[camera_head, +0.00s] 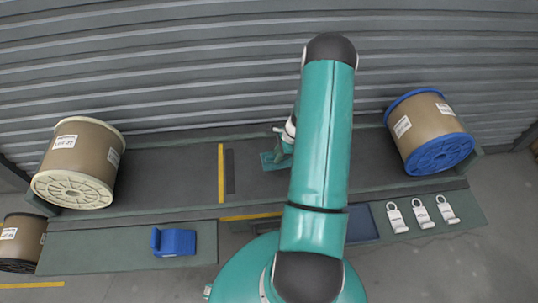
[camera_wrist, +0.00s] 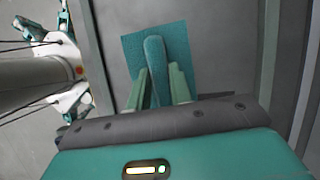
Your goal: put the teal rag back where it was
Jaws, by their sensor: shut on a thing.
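The teal rag (camera_head: 268,161) is at the middle of the dark grey bench, just left of my arm in the head view. In the wrist view the rag (camera_wrist: 181,42) is a flat square with a raised ridge in its middle. My gripper (camera_wrist: 159,70) is shut on that ridge, with one finger on each side. In the head view my gripper (camera_head: 279,151) is mostly hidden by my arm. The rag is low over or on the bench; I cannot tell whether it touches.
A cream-rimmed spool (camera_head: 84,160) stands left and a blue-rimmed spool (camera_head: 424,130) right on the bench. A yellow stripe (camera_head: 221,172) lies left of the rag beside a dark strip (camera_head: 230,172).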

